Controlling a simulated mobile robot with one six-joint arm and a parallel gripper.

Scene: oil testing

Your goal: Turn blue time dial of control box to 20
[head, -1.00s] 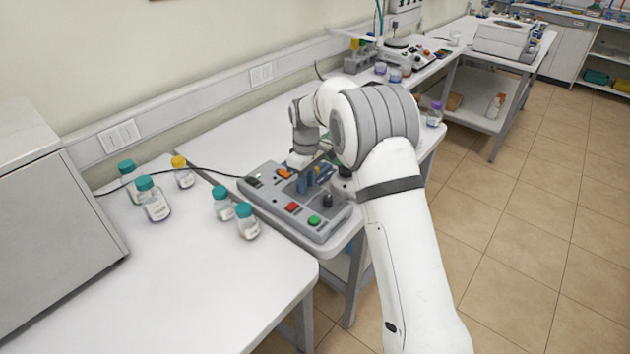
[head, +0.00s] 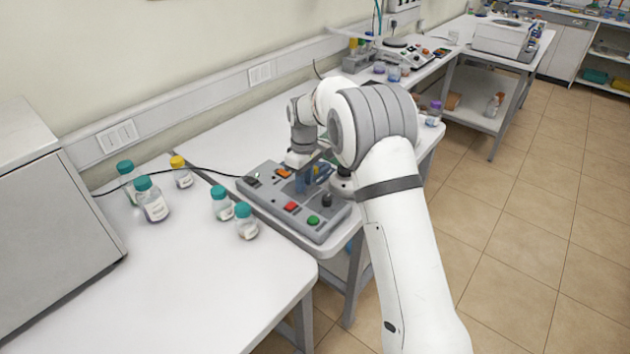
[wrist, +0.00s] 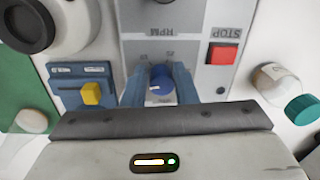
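The grey control box (head: 258,199) sits on the white bench. In the wrist view its blue dial (wrist: 161,79) has a white mark and lies between the two blue fingers of my gripper (wrist: 160,77). The fingers are spread, one on each side of the dial, very close to it; I cannot make out whether they touch. In the head view my gripper (head: 308,181) points down over the middle of the box, and the blue dial is hidden there by the fingers. The scale around the dial is too small to read.
The box also carries a red STOP button (wrist: 221,54), a green button (head: 313,220), a black knob (head: 327,200) and a yellow switch (wrist: 92,93). Teal-capped bottles (head: 246,222) stand close to the box's left. A black cable (head: 215,173) runs behind them.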

